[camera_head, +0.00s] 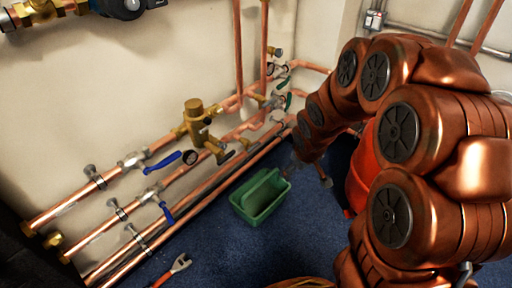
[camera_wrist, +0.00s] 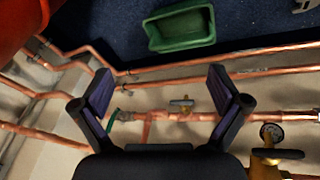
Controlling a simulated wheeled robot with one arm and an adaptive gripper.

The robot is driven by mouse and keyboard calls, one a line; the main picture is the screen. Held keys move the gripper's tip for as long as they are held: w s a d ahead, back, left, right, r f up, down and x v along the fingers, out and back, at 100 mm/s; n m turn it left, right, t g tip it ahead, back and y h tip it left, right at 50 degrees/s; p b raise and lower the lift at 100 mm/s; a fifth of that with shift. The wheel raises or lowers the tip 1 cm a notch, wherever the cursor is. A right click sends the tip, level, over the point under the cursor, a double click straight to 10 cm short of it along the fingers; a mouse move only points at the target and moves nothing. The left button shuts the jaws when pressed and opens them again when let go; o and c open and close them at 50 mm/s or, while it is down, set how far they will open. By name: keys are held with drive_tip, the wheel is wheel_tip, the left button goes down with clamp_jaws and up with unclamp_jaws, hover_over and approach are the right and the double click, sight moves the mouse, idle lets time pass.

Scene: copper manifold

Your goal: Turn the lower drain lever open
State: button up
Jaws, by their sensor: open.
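Copper pipes run along the wall with two blue-handled valves at the left, an upper blue lever (camera_head: 163,164) and a lower blue lever (camera_head: 166,212). Two green levers sit near the corner, an upper one (camera_head: 284,82) and a lower one (camera_head: 288,101). No label shows which is the drain lever. My gripper (camera_wrist: 162,95) is open and empty, its fingers spread above the pipes. A green lever (camera_wrist: 112,117) shows beside the left finger, and a small brass valve (camera_wrist: 182,104) lies between the fingers. No contact is visible. In the head view the gripper is mostly hidden.
A green bin (camera_head: 262,196) stands on the blue carpet near the pipes; it also shows in the wrist view (camera_wrist: 180,43). A red object (camera_head: 362,172) stands behind my arm. A wrench (camera_head: 176,268) lies on the floor. A gauge (camera_wrist: 271,133) is right of my gripper.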

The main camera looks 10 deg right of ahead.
drive_tip(key=w+f+n+t+y, duration=0.2)
drive_tip(key=w+f+t+y, duration=0.3)
drive_tip(key=w, duration=0.8)
drive_tip(key=n+t+y+p, duration=0.1)
drive_tip(key=n+t+y, duration=0.1)
drive_tip(key=t+y, duration=0.45)
approach(256, 147)
drive_tip(key=x, duration=0.2)
drive_tip(key=shift+g, duration=0.35)
drive_tip(key=shift+r+b+x, duration=0.15)
drive_tip(key=shift+b+x, duration=0.45)
drive_tip(key=shift+x, duration=1.3)
drive_tip(key=shift+r+b+x, duration=0.15)
drive_tip(key=shift+b+x, duration=0.45)
drive_tip(key=shift+x, duration=1.3)
drive_tip(key=c, duration=1.2)
